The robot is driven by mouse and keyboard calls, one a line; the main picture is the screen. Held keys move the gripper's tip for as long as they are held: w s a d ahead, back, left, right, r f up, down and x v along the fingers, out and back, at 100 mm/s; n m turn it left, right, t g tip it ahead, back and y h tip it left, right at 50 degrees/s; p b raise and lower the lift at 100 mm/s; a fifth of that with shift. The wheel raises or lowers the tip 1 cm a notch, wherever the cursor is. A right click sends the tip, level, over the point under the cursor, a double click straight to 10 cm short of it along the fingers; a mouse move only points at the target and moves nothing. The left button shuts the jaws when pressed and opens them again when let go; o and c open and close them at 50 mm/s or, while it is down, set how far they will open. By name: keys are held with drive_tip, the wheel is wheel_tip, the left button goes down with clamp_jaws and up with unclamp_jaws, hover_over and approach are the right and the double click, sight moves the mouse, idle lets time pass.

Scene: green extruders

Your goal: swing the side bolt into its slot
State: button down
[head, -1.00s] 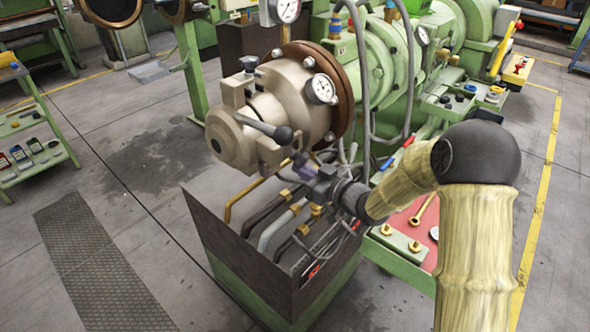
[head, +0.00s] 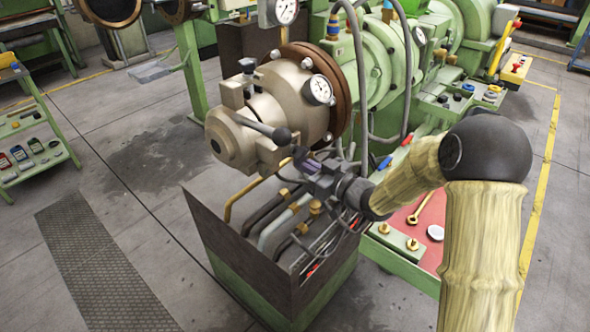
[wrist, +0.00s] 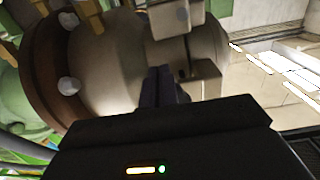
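An upper bolt with a dark nut (head: 249,66) sits in the top lug. My gripper (head: 308,163) is at the near side of the head, below the knob. In the wrist view its dark fingers (wrist: 163,84) are close together beside the slotted metal lug (wrist: 203,82); contact is unclear.
A dark open-topped box (head: 240,255) with several pipes lies under the head and gripper. Grey hoses hang to the right.

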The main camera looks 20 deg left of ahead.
sight(304, 158)
drive_tip(key=shift+s+a+r+y, duration=0.2)
drive_tip(key=shift+a+r+y, duration=0.1)
drive_tip(key=shift+a+r, duration=0.55)
drive_tip(key=shift+s+d+r+p, duration=0.15)
drive_tip(key=shift+d+r+p, duration=0.15)
drive_tip(key=shift+r, duration=0.4)
drive_tip(key=shift+s+d+f+b, duration=0.1)
drive_tip(key=shift+d+f+b, duration=0.1)
drive_tip(key=shift+f+b, duration=0.45)
drive_tip(key=shift+d+f+b, duration=0.15)
drive_tip(key=shift+f+b, duration=0.15)
drive_tip(key=shift+f, duration=0.6)
drive_tip(key=shift+s+d+f+b, duration=0.2)
drive_tip(key=shift+d+f+b, duration=0.2)
drive_tip(key=shift+d+f, duration=0.3)
drive_tip(key=v, duration=0.7)
